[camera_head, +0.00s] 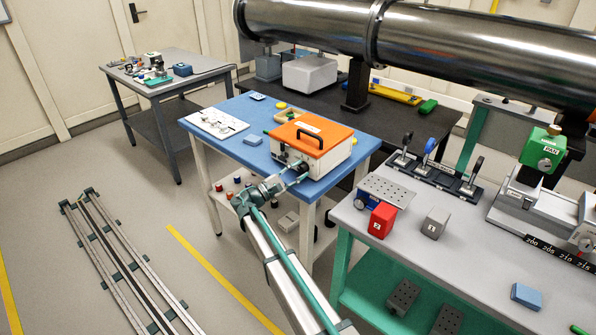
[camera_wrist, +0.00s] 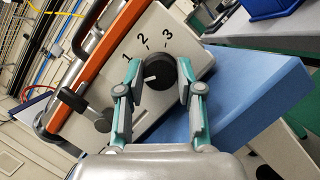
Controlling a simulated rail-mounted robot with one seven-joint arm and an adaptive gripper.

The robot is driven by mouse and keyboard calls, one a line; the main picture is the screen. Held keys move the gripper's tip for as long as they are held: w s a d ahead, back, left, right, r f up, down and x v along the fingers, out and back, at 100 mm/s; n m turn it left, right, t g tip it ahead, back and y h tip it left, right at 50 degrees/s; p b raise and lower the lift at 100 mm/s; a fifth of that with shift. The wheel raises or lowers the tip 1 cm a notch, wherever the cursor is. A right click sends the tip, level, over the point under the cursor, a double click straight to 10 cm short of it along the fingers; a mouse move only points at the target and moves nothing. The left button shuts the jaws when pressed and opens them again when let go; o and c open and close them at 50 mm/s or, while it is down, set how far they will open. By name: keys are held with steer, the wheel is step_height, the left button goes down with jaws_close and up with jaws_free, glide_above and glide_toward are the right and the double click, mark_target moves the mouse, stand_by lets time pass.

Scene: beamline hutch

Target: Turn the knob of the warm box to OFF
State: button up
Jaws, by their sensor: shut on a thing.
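The warm box (camera_head: 336,160) has an orange lid, a white body and a black handle. It stands on the blue table. In the wrist view its white front panel (camera_wrist: 185,42) looks tilted and carries the numbers 1, 2 and 3 around a black round knob (camera_wrist: 163,68). A white mark on the knob points to the lower left, below the 1. The OFF label cannot be seen. My gripper (camera_head: 298,173) is at the box front, and in the wrist view its fingers (camera_wrist: 160,72) are shut on the knob from both sides.
The blue tabletop (camera_head: 215,148) also bears a white board (camera_head: 217,123), a blue block (camera_head: 253,140) and small items. A grey bench (camera_head: 460,225) with a red block (camera_head: 382,220) and a grey block (camera_head: 435,222) stands close on the right. A large metal pipe (camera_head: 450,45) runs behind.

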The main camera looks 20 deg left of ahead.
steer(key=shift+n, duration=0.3)
steer(key=o, duration=1.2)
steer(key=shift+c, duration=0.2)
steer(key=s+a, duration=0.8)
steer(key=s, duration=0.2)
steer(key=shift+s+f, duration=0.2)
steer(key=shift+s, duration=0.1)
